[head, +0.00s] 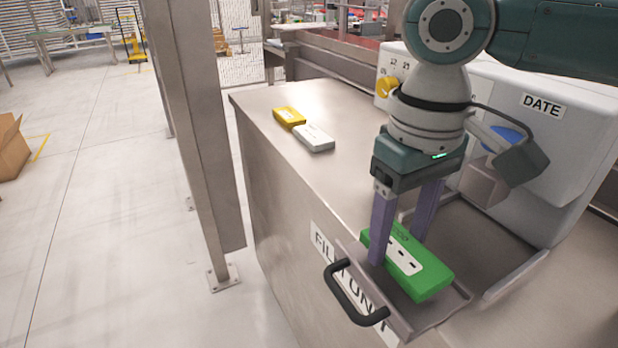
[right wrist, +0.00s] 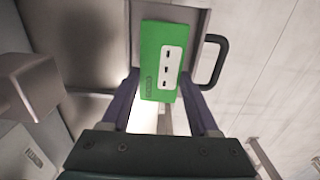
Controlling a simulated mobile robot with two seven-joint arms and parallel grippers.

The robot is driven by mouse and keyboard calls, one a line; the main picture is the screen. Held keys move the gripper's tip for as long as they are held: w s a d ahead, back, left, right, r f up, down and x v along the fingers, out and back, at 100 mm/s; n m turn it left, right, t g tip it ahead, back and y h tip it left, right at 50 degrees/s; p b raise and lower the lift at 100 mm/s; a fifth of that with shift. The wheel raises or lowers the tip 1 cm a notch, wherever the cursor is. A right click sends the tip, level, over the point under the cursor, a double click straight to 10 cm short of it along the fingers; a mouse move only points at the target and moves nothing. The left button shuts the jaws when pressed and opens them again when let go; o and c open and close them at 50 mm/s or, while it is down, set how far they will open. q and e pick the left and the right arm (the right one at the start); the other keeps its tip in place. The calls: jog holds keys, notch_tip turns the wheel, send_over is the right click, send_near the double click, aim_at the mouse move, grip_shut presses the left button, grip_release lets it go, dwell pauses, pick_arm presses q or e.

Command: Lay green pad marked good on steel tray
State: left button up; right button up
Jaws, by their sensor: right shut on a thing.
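The green pad (head: 432,278) has a white panel with dark slots on top. My right gripper (head: 398,248) is shut on it, with one purple finger on each side. The pad is over the steel tray (head: 402,326), a pulled-out tray with a black handle (head: 355,298). It lies nearly flat; whether it touches the tray floor I cannot tell. The right wrist view also shows the pad (right wrist: 160,80) between the fingers, with the tray (right wrist: 198,18) behind it. My left gripper is not in view.
A yellow pad (head: 289,116) and a light grey pad (head: 314,138) lie end to end on the steel counter (head: 262,98). A white machine marked DATE (head: 570,125) with a yellow knob (head: 386,87) stands behind the arm. A steel post (head: 197,110) rises left of the counter.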

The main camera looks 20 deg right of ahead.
jog(key=shift+f, duration=1)
jog(key=shift+f, duration=0.1)
jog(key=o, duration=1.1)
jog(key=shift+c, duration=0.2)
